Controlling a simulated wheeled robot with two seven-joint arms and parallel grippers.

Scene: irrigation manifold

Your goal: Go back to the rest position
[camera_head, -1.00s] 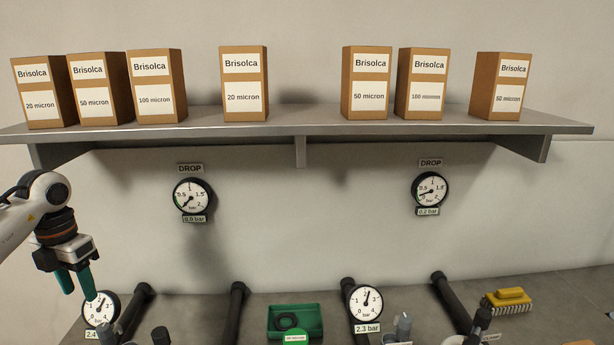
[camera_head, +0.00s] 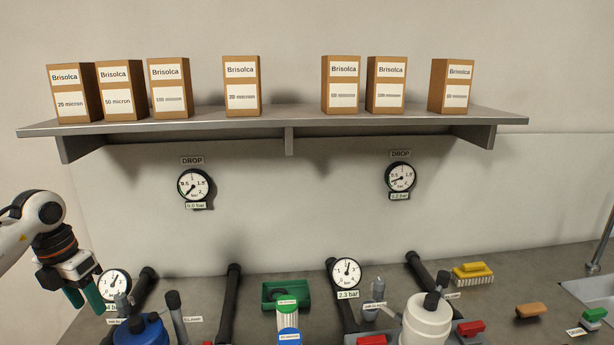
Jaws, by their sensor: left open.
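My left gripper (camera_head: 84,299) comes in at the lower left, with green fingers pointing down, open and empty. It hangs beside a round pressure gauge (camera_head: 114,285), in front of the wall and apart from the shelf. My right gripper is not in view.
A grey shelf (camera_head: 290,116) holds several Brisolca boxes (camera_head: 241,87). Two DROP gauges hang below it. On the counter are black pipes (camera_head: 232,300), a green tray (camera_head: 270,303), a blue-topped housing (camera_head: 141,331), a white housing (camera_head: 427,322), a yellow brush (camera_head: 472,272) and a sink (camera_head: 590,290).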

